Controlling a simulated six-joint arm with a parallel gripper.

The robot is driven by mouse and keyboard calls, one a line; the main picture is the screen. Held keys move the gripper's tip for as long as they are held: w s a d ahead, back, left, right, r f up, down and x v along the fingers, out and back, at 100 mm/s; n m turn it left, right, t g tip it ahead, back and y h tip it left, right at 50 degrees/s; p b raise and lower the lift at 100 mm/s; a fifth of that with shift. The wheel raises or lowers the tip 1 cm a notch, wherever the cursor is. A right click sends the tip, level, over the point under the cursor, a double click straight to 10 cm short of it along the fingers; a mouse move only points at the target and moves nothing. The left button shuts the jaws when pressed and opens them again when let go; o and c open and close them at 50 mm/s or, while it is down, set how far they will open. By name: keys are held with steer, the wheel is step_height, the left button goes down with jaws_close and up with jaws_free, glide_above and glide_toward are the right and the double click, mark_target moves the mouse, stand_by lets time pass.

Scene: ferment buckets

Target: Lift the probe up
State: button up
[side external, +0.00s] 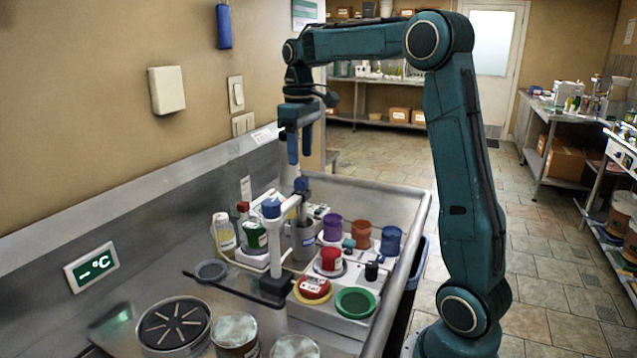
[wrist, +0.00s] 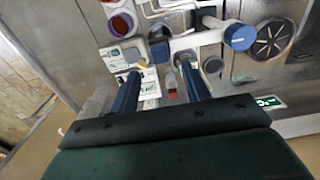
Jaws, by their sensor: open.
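The probe (side external: 301,186), with a dark blue top, stands upright at the end of a white stand's arm, above a grey cup (side external: 303,241). The stand has a blue knob (side external: 271,208) on its post; the knob also shows in the wrist view (wrist: 240,36). My gripper (side external: 300,160) points down above the probe, its two blue fingers apart and empty. A small gap shows between the fingertips and the probe's top.
A red-capped bottle (side external: 250,230) and a yellowish bottle (side external: 223,232) stand left of the stand. Purple (side external: 332,228), orange (side external: 358,234) and blue (side external: 391,240) pots stand right. A green dish (side external: 355,302) and a round slotted lid (side external: 173,325) are nearer. A wall rises behind the bench.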

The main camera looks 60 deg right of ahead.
mark_target(301, 179)
steer(key=shift+f, duration=3.25)
